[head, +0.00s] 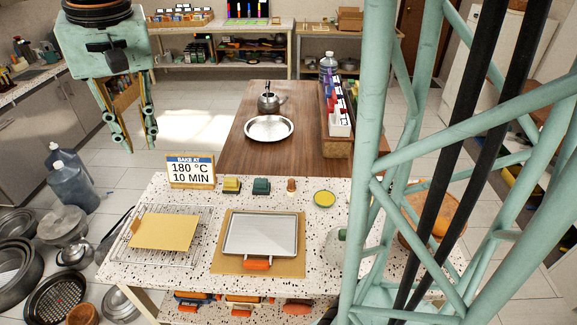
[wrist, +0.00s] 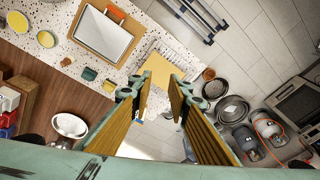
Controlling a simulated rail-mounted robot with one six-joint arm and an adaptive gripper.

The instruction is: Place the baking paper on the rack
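A flat tan sheet, which looks like the baking paper (head: 165,232), lies on the wire rack (head: 203,225) at the left of the speckled counter. The rack's wires show around it. In the wrist view the baking paper (wrist: 158,70) shows beyond the fingertips, with part of the rack (wrist: 177,53) past it. My gripper (head: 138,142) hangs high at the upper left of the head view, apart from the counter. In the wrist view my gripper (wrist: 160,80) is open, with nothing between its fingers.
A metal tray (head: 260,233) with an orange handle sits on a brown board (head: 219,268) right of the rack. A "BAKE AT 180 °C 10 MIN" sign (head: 191,171) stands behind the rack. A wooden table (head: 240,150) is behind. Pots and water jugs (head: 72,188) stand on the floor at left.

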